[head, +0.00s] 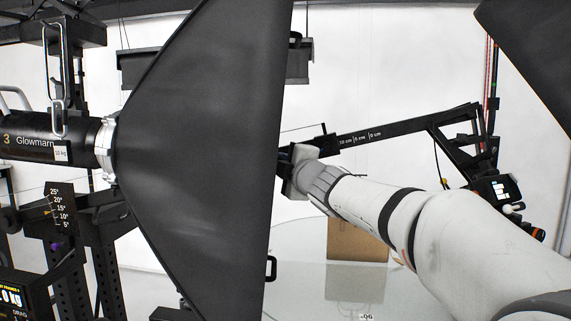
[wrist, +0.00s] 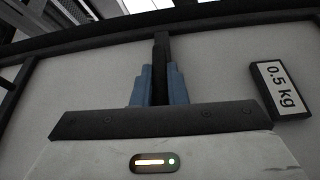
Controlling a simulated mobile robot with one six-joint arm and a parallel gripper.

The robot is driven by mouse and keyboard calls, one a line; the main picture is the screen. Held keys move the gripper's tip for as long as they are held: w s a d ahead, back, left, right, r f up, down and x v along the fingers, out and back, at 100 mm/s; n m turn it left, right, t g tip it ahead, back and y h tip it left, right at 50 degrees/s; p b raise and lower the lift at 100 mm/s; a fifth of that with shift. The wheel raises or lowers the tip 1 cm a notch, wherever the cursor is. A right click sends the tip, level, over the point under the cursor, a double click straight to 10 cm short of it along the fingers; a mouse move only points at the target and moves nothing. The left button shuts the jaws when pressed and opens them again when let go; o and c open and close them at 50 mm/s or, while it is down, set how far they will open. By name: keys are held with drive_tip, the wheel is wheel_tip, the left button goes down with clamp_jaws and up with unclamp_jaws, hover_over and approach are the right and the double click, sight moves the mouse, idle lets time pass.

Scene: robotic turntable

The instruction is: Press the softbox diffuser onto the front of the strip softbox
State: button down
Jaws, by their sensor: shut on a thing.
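The strip softbox (head: 215,150) is a large black tapered box. It is mounted on the black Glowmarn light at the left, with its wide front facing right. My arm comes in from the right, and my gripper (head: 290,165) is at that front edge. In the wrist view the softbox diffuser (wrist: 90,85) is a pale panel with a black rim and a "0.5 kg" label. My gripper (wrist: 158,78) has its blue fingers shut on a narrow black bar at the diffuser. The diffuser is not distinct in the head view, so I cannot tell whether it touches the softbox.
A black arm with a centimetre scale (head: 360,137) stands behind my arm. A brown box (head: 357,241) is at the back, beyond the pale, glossy round surface (head: 325,285). A dark panel (head: 535,50) hangs at the upper right. An angle scale (head: 60,208) is below the light.

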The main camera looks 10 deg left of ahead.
drive_tip(key=shift+r, duration=0.1)
drive_tip(key=c, duration=1.6)
unclamp_jaws()
drive_tip(key=shift+s, duration=0.1)
drive_tip(key=shift+o, duration=1.2)
